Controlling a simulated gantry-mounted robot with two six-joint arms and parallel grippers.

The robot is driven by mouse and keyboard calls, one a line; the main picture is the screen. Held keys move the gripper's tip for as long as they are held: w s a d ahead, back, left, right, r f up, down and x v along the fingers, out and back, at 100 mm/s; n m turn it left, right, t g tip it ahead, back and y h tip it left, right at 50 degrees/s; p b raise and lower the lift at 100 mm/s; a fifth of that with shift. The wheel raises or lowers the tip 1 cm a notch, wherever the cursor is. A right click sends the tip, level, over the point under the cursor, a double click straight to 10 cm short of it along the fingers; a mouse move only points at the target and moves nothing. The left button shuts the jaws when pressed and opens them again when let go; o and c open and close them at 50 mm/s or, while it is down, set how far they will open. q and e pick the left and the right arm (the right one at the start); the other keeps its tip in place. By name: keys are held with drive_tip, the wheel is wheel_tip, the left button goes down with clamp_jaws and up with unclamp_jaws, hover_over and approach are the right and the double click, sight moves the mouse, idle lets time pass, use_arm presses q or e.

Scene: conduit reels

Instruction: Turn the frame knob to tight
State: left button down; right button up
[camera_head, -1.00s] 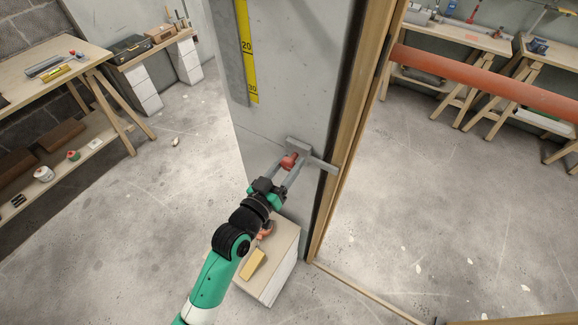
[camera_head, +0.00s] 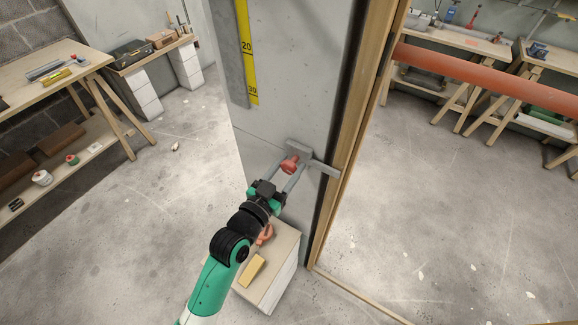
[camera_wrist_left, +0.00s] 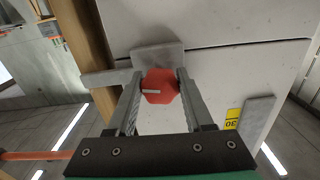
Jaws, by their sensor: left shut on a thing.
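The red frame knob (camera_head: 289,164) sits on a grey bracket (camera_head: 322,166) fixed to the wall panel beside the wooden frame. It also shows in the left wrist view as a red many-sided knob (camera_wrist_left: 160,86) with a pale line on its face, the line lying about level in that picture. My left gripper (camera_head: 287,166) is shut on the knob, with one finger on each side of it in the left wrist view (camera_wrist_left: 159,90). No tight or loose marking can be read. My right gripper is in neither view.
The wooden frame (camera_head: 345,150) stands just right of the knob. A yellow ruler strip (camera_head: 247,60) runs up the panel. Below my left arm, a pale block (camera_head: 284,262) carries a yellow piece (camera_head: 252,270). An orange pipe (camera_head: 490,82) crosses the right side.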

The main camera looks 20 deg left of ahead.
use_arm(q)
drive_tip(key=shift+c, duration=1.4)
unclamp_jaws()
drive_tip(key=s+a+p, duration=0.1)
drive_tip(key=s+p, duration=0.1)
drive_tip(key=s, duration=0.9)
drive_tip(key=shift+s+a, duration=0.25)
drive_tip(key=shift+s, duration=0.05)
drive_tip(key=shift+r, duration=0.1)
